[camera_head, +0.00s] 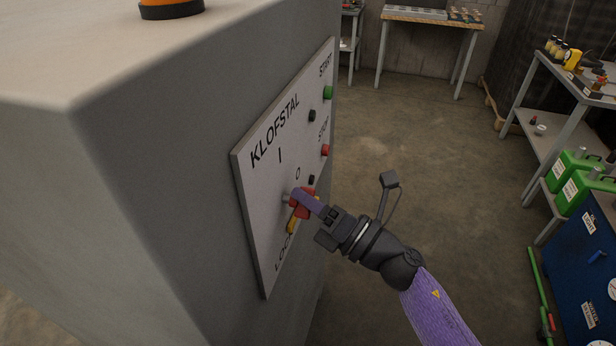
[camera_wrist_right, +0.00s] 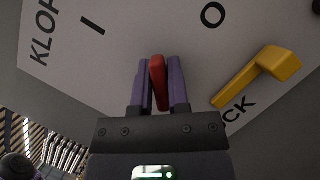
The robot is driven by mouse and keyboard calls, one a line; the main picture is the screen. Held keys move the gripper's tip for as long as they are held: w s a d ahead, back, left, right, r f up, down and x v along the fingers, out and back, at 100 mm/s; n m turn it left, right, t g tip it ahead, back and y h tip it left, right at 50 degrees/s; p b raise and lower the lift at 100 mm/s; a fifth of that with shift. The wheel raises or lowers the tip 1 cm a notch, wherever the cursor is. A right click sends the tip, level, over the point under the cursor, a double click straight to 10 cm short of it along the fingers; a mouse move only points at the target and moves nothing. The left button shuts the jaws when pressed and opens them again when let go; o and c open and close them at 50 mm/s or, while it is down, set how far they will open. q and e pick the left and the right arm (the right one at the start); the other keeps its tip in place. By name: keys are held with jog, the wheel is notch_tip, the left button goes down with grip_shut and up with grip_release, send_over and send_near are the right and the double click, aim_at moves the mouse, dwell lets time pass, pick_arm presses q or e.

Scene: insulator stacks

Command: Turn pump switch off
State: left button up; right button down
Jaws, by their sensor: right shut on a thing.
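A red rotary switch handle (camera_head: 301,205) sits on the grey KLOFSTAL panel (camera_head: 257,207), which is fixed to the side of a large grey cabinet. My right gripper (camera_head: 300,197) is at the switch, its purple fingers shut on the red handle. In the right wrist view the red handle (camera_wrist_right: 158,82) stands between the two fingers (camera_wrist_right: 158,85), below and between the I and O marks. A yellow lever (camera_head: 291,226) by the LOCK lettering is beside the switch and also shows in the right wrist view (camera_wrist_right: 262,74). My left gripper is not seen.
A green START button (camera_head: 327,92) and a red STOP button (camera_head: 325,150) are on the panel's right part. An orange beacon (camera_head: 171,8) tops the cabinet (camera_head: 130,45). Open floor lies right of the panel, before a blue cabinet (camera_head: 585,270).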

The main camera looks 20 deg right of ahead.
jog(key=m+h+p, duration=0.1)
jog(key=m+p, duration=0.2)
jog(key=p, duration=0.1)
jog(key=m+h+p, duration=0.1)
jog(key=m+p, duration=0.2)
jog(key=p, duration=0.1)
jog(key=shift+r+m+g, duration=0.1)
jog(key=shift+m+g, duration=0.2)
jog(key=shift+g, duration=0.1)
jog(key=shift+f+m+g+h+p, duration=0.3)
jog(key=shift+m+h+p, duration=0.2)
jog(key=shift+m+p, duration=0.7)
jog(key=c, duration=0.6)
grip_release()
jog(key=shift+c, duration=0.2)
jog(key=v, duration=1)
jog(key=shift+w, duration=0.1)
